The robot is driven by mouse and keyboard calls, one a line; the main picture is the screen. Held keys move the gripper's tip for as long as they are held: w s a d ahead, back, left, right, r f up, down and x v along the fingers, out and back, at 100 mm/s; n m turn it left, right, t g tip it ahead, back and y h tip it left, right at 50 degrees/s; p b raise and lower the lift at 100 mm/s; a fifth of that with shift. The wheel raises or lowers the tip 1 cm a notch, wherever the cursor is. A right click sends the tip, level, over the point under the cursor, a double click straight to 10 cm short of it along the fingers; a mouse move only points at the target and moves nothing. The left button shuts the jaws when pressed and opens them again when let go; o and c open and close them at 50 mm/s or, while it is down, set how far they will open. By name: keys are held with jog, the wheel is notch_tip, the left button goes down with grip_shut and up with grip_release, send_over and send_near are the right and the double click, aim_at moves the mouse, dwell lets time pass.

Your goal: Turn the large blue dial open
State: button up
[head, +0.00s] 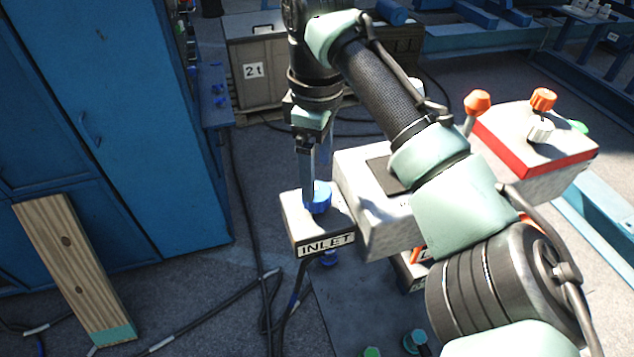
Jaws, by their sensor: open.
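The large blue dial (318,197) sits on top of a grey box marked INLET (291,218) in the middle of the head view. My gripper (314,188) points straight down at the dial, with its fingers open. One finger stands at the dial's left side and the other is partly hidden behind it. The fingertips are level with the dial's upper part; I cannot tell whether they touch it.
A larger grey box (352,165) stands right of the dial, partly behind my arm. A blue cabinet (90,120) and a leaning wooden plank (70,265) are at left. Cables cross the floor.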

aim_at(317, 191)
jog(key=shift+f+p, duration=0.5)
jog(key=shift+f, duration=1.95)
jog(key=c, duration=1.4)
